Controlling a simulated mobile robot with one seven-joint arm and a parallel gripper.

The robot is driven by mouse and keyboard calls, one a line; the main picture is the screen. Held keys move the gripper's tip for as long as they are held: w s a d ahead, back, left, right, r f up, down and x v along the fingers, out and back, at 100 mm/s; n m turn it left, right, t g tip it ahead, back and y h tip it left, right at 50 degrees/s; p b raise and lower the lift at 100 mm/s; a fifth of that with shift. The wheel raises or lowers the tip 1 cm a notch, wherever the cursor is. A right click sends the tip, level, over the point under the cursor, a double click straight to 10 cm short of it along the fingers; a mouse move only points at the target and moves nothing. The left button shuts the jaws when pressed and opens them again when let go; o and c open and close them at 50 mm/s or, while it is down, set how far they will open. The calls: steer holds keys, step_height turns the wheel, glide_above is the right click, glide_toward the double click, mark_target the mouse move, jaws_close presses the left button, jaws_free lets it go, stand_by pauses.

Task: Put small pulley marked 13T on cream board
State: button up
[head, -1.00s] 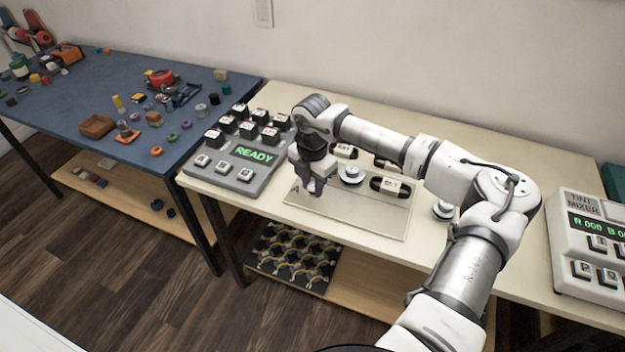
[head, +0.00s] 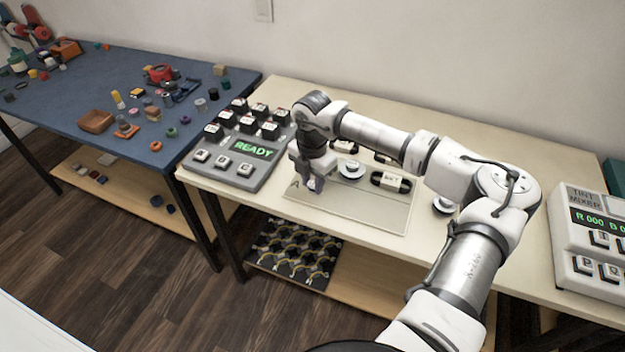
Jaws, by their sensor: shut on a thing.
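The cream board (head: 350,206) lies flat on the cream table, with a letter A at its left end. My gripper (head: 316,186) points down over the left part of the board. It is shut on a small greyish piece, mostly hidden between the fingers; I cannot read a 13T mark on it. A white round pulley-like part (head: 351,170) sits at the back of the board, right of my gripper. Another white round part (head: 443,205) is right of the board, partly behind my arm.
A black-and-white labelled part (head: 391,182) lies at the board's back right. A grey console (head: 235,165) reading READY, with several black blocks, stands left of the board. The tint mixer (head: 590,235) stands far right. The blue table (head: 75,115) holds many small parts.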

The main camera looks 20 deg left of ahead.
mark_target(312, 184)
steer(key=shift+f, duration=0.15)
steer(key=o, duration=1)
step_height(312, 184, up, 14)
steer(key=shift+f+b, duration=0.1)
steer(key=shift+b, duration=1.15)
